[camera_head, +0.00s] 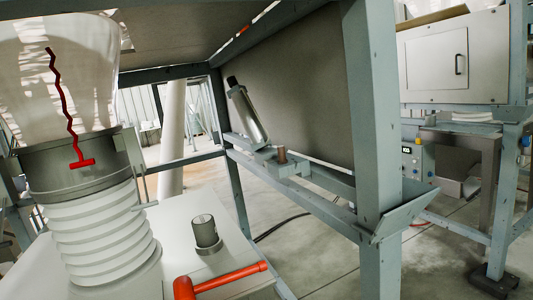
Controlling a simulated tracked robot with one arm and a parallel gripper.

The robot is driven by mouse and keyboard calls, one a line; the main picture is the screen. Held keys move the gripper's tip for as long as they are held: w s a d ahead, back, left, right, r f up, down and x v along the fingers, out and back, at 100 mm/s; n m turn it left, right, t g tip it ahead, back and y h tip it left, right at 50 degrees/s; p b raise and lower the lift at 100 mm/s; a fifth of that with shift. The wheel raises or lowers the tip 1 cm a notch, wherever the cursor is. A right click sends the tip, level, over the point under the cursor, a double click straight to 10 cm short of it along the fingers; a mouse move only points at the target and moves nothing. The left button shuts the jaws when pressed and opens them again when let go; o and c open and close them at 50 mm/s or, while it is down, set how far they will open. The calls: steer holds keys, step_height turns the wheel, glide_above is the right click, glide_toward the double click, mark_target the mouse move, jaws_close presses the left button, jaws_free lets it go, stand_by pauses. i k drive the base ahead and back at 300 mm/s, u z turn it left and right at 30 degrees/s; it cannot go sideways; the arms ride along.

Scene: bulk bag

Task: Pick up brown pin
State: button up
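A small brown pin (282,155) stands upright on a grey-green bracket (290,168) on the frame's side rail, near the middle of the camera head view. Only its short upper part shows; its lower end is hidden in or behind the bracket. A silver cylinder (247,113) with a dark top leans at a tilt just left of and above the pin. My gripper is not in view, so its distance from the pin and its state do not show.
A steel post (373,140) stands right of the pin, with a slanted plate (408,212) low on it. At left are a translucent bag (75,75) and a white ribbed sleeve (97,230). A red handle (225,280) and a grey cylinder (206,232) are in front.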

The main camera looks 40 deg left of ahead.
mark_target(282, 159)
steer(key=u, duration=0.5)
steer(key=i, duration=1.1)
steer(key=u, duration=1.05)
steer(key=i, duration=0.65)
steer(key=u, duration=0.4)
steer(key=k, duration=0.85)
steer(key=u, duration=0.2)
steer(key=i, duration=0.85)
steer(key=z, duration=0.1)
